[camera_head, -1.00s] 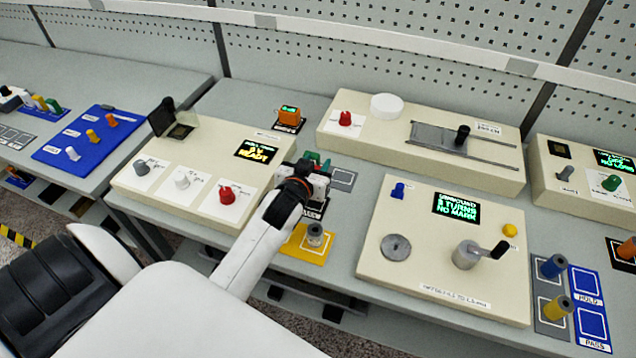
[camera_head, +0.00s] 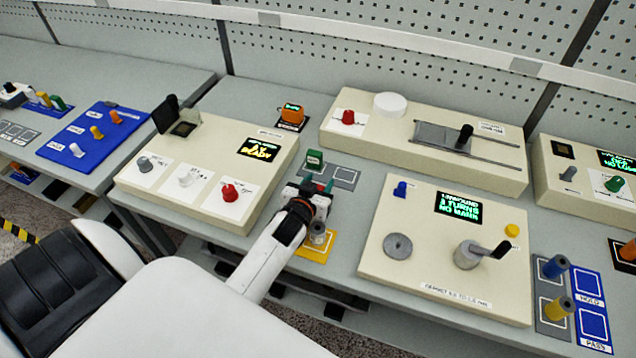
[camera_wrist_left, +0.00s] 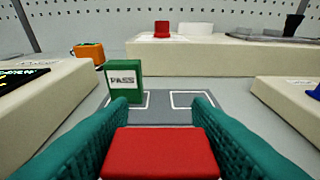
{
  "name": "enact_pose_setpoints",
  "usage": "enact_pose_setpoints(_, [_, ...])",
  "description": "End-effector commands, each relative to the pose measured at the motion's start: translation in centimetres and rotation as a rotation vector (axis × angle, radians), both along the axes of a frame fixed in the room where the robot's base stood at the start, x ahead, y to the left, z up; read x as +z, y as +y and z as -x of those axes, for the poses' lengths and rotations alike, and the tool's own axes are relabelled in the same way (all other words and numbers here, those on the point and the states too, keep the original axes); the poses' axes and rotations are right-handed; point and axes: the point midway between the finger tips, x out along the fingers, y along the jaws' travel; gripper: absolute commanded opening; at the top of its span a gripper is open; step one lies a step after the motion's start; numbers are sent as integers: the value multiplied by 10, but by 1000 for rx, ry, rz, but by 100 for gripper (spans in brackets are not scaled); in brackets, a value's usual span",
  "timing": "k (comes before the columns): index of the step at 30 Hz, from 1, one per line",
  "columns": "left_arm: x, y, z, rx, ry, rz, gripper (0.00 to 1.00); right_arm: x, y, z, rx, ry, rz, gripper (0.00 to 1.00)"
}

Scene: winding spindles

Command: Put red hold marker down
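The red hold marker (camera_wrist_left: 160,153) is a red block between the two teal finger pads of my left gripper (camera_wrist_left: 160,150) in the left wrist view. Both pads lie against its sides. In the head view my left gripper (camera_head: 314,190) is at the near edge of a grey two-slot tray (camera_head: 345,178), and the marker is mostly hidden. The tray's white-outlined slots show ahead in the wrist view (camera_wrist_left: 193,100). A green PASS marker (camera_head: 314,160) stands upright at the tray's left end, also seen in the wrist view (camera_wrist_left: 124,81). My right gripper is not in view.
A cream console (camera_head: 215,165) stands left of the tray, another (camera_head: 445,250) to the right, and a long one (camera_head: 425,140) behind. A yellow mat (camera_head: 312,250) with a partly hidden spindle lies in front. An orange-topped device (camera_head: 291,115) stands at the back left.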

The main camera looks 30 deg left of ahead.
Motion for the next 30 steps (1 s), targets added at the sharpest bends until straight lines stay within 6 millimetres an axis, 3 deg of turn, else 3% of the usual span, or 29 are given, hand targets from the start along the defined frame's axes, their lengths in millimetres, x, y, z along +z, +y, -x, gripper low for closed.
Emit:
enact_pose_setpoints(3, [0, 0, 0, 0, 0, 0, 59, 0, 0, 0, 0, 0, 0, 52])
enact_pose_setpoints(14, [4, -1, 5, 0, 1, 0, 59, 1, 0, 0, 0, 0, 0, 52])
enact_pose_setpoints(30, [33, -24, 99, 0, 1, 1, 59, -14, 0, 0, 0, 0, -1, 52])
